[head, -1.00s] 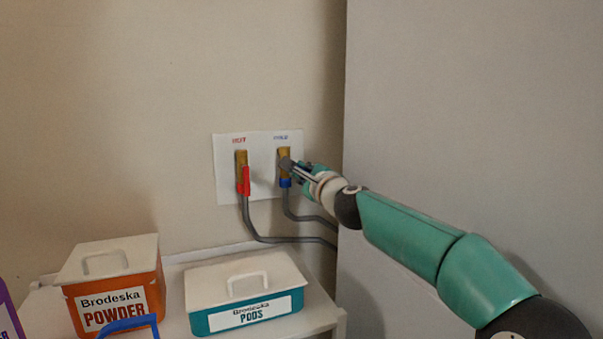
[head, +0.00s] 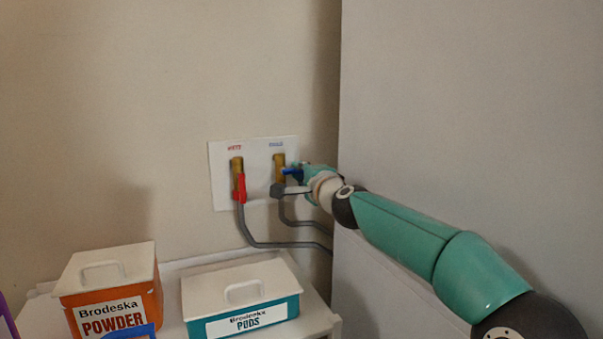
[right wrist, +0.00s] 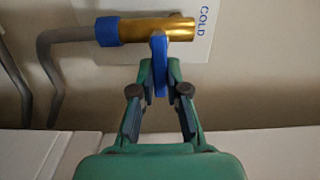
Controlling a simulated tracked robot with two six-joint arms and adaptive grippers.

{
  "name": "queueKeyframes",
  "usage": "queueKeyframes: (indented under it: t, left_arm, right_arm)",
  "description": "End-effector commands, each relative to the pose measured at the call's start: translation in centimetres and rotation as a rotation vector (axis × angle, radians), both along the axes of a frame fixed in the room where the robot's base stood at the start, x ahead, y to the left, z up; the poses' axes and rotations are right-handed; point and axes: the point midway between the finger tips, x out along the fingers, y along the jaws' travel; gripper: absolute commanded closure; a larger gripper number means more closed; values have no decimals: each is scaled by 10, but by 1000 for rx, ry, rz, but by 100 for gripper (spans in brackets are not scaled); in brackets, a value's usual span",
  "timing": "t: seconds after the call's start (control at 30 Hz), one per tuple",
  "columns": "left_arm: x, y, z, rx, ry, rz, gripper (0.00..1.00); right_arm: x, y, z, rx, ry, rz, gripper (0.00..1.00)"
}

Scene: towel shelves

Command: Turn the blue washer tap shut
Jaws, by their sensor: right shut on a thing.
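The blue washer tap is the brass valve (head: 279,166) under the COLD label on the white wall plate. Its blue lever (head: 292,171) sticks out sideways to the right. In the right wrist view the lever (right wrist: 159,62) stands crosswise to the brass body (right wrist: 155,30), with its end between my fingertips. My right gripper (right wrist: 159,72) is shut on this lever; in the head view the gripper (head: 298,182) is small and partly hides the valve's lower part. My left gripper is not in view.
The hot tap with its red lever (head: 240,187) pointing down is just left. Grey hoses (head: 275,243) run below. A large grey panel (head: 450,110) stands at the right. An orange powder box (head: 112,290) and a teal pods box (head: 240,305) sit on the surface below.

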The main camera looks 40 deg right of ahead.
Motion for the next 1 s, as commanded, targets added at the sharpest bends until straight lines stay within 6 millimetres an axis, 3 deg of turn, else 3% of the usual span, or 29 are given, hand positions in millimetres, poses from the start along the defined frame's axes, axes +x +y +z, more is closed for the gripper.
queueKeyframes:
  t: [0.03,0.3,0.33,0.5,1.0]
  left_arm:
    - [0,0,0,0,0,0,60]
    - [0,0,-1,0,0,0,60]
    - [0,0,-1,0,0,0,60]
    - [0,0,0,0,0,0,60]
    - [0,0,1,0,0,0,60]
  right_arm:
    - [2,4,-7,-3,15,12,100]
    - [2,4,-7,-2,15,12,100]
    - [2,4,-7,-2,15,12,85]
    - [2,3,-6,0,13,10,60]
    - [-10,3,-2,-1,6,2,60]
